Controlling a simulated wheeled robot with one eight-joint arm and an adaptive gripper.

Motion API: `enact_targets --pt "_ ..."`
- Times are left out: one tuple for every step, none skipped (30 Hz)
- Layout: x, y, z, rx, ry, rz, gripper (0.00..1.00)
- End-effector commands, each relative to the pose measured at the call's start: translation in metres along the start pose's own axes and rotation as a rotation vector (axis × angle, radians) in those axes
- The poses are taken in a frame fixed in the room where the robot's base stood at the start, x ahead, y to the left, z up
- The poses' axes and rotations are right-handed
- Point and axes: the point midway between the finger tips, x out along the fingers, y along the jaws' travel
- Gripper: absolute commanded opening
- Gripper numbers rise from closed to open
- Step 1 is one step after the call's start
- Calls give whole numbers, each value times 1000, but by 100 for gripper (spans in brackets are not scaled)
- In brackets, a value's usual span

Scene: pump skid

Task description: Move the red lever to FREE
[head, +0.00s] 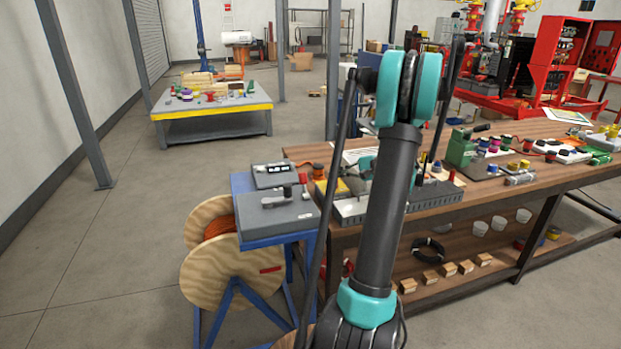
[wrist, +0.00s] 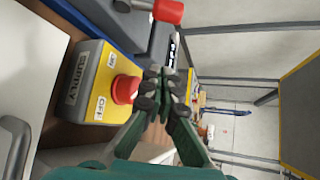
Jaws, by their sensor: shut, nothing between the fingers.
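The red lever (head: 304,179) stands up at the right edge of a grey box (head: 278,214) on a blue stand in the head view. In the wrist view a red grip on a grey shank (wrist: 168,11) shows at the top edge and appears to be this lever. I cannot read a FREE mark. My gripper (wrist: 164,82) is shut and empty, apart from the red grip in the picture. It appears just in front of the red button (wrist: 125,89) of a yellow box (wrist: 100,95) marked SUPPLY; I cannot tell if they touch. The arm mostly hides my gripper in the head view.
The grey box also carries a black handle (head: 276,198). Behind it is another grey box with a display (head: 273,174). A wooden cable reel (head: 205,276) stands beside the blue stand (head: 240,182). A crowded wooden workbench (head: 500,205) extends right. Floor at the left is clear.

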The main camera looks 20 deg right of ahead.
Motion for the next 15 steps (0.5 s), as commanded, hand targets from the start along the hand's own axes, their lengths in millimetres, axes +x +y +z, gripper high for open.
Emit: enact_targets --pt "0 0 0 0 0 0 0" --pt "0 0 0 0 0 1 0" --pt "1 0 0 -1 0 1 0" --pt "2 0 0 -1 0 1 0" --pt "3 0 0 -1 0 1 0" --pt "6 0 0 -1 -1 2 0" --pt "8 0 0 -2 -2 2 0" --pt "12 0 1 -2 -2 2 0" --pt "17 0 1 -2 -3 3 0" --pt "21 0 1 -2 -2 2 0" --pt "26 0 1 -2 -2 2 0" --pt "34 0 1 -3 -4 3 0" --pt "40 0 1 -2 -4 3 0" --pt "46 0 1 -2 -3 3 0" --pt "54 0 1 -2 -4 3 0"
